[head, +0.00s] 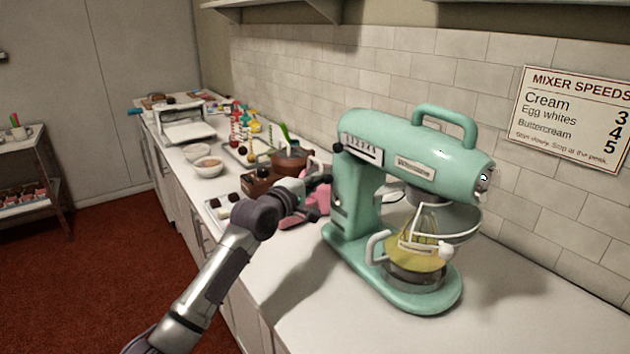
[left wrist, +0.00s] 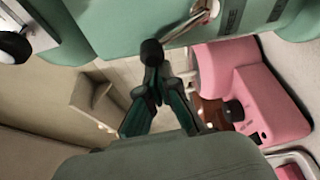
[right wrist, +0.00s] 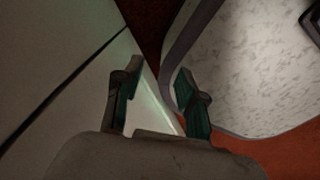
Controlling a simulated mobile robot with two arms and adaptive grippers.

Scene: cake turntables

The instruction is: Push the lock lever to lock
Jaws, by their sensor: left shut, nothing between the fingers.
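The mint-green stand mixer (head: 410,148) stands on the counter. Its lock lever, a silver stem with a black ball knob (left wrist: 152,52), shows in the left wrist view against the green body. My left gripper (head: 326,182) reaches the column side of the mixer. In the left wrist view its fingers (left wrist: 155,78) are shut and empty, with the tips right at the black knob; I cannot tell if they touch it. In the head view the gripper partly hides the lever area. My right gripper (right wrist: 158,75) is open and empty, away from the mixer.
A glass bowl with yellow batter (head: 415,262) sits under the mixer head. A pink appliance (left wrist: 255,100) is close beside my left gripper. A brown pot (head: 291,160) and white bowls (head: 208,167) stand farther back. The counter front right of the mixer is clear.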

